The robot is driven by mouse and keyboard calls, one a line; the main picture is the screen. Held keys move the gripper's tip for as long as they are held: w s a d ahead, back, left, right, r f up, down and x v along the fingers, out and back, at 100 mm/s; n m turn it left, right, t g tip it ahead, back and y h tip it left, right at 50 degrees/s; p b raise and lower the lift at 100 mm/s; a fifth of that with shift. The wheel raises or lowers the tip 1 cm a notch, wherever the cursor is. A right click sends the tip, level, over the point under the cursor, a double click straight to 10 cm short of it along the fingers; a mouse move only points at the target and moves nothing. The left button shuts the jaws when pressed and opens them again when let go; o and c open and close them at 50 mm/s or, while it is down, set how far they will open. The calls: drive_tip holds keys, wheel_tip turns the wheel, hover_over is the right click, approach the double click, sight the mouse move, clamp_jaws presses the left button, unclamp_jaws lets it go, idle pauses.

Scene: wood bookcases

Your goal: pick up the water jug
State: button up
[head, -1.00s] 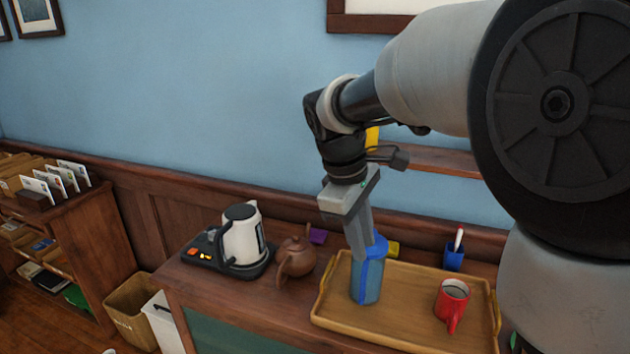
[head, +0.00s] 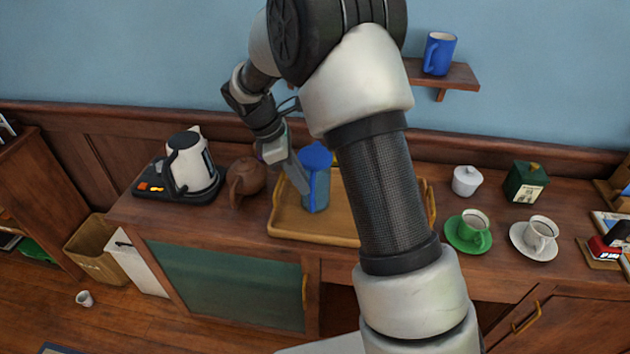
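The water jug (head: 317,184) is a blue, see-through jug with a solid blue lid. It stands upright on the left part of the wooden tray (head: 290,230), on top of the cabinet. My gripper (head: 303,186) points down at the jug's left side, with a grey finger right against or just in front of it. I cannot tell whether it touches the jug, and the other finger is not clearly visible. The jug's handle is not clearly seen. My arm hides the tray's right part.
A brown teapot (head: 247,178) and a white kettle (head: 187,165) on a black base stand left of the tray. Right of my arm are a green cup (head: 472,228), a white cup (head: 541,234) and a white lidded pot (head: 466,180). A blue mug (head: 439,54) sits on the wall shelf.

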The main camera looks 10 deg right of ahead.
sight(312, 198)
drive_tip(key=shift+x, duration=3.6)
drive_tip(key=shift+s, duration=0.15)
drive_tip(key=shift+c, duration=0.5)
clamp_jaws()
drive_tip(key=shift+r, duration=0.15)
